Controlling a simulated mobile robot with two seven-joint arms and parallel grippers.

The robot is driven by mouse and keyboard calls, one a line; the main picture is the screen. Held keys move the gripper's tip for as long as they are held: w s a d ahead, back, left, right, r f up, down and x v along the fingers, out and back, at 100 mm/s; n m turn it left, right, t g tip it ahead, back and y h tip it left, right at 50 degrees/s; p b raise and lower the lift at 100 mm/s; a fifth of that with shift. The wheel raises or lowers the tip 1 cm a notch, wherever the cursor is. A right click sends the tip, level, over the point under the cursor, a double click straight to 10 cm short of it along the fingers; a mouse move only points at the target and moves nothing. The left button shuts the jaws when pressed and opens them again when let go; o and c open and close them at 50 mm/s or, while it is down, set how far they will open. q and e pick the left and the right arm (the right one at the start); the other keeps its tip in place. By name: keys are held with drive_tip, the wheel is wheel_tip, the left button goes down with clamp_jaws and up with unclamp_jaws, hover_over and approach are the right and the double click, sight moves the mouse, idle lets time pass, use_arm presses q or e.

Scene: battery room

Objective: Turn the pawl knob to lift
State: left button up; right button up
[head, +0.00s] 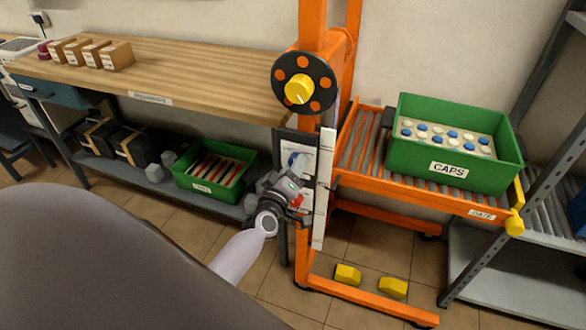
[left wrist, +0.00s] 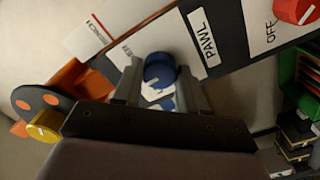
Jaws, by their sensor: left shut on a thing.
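The blue pawl knob (left wrist: 159,69) sits on a panel beside a white "PAWL" label (left wrist: 203,37) in the left wrist view. It has a pale pointer line on its face. My left gripper (left wrist: 157,84) is shut on this knob, one finger on each side. In the head view my left gripper (head: 298,166) is at the panel on the orange post, and a bit of the blue knob (head: 292,159) shows there. The knob's exact turn is hard to read. My right gripper is not in view.
A red knob (left wrist: 293,10) marked "OFF" is on the same panel. A black wheel with a yellow hub (head: 299,89) is above it on the orange post. A green "CAPS" crate (head: 448,168) stands on the roller shelf at right. A wooden bench (head: 180,75) is at left.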

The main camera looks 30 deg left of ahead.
use_arm(q)
drive_tip(key=shift+n+b, duration=0.55)
drive_tip(key=shift+n, duration=3.75)
drive_tip(key=o, duration=1.1)
drive_tip(key=shift+c, duration=0.2)
drive_tip(key=v, duration=0.7)
drive_tip(key=shift+s+d, duration=0.1)
drive_tip(key=shift+s, duration=0.05)
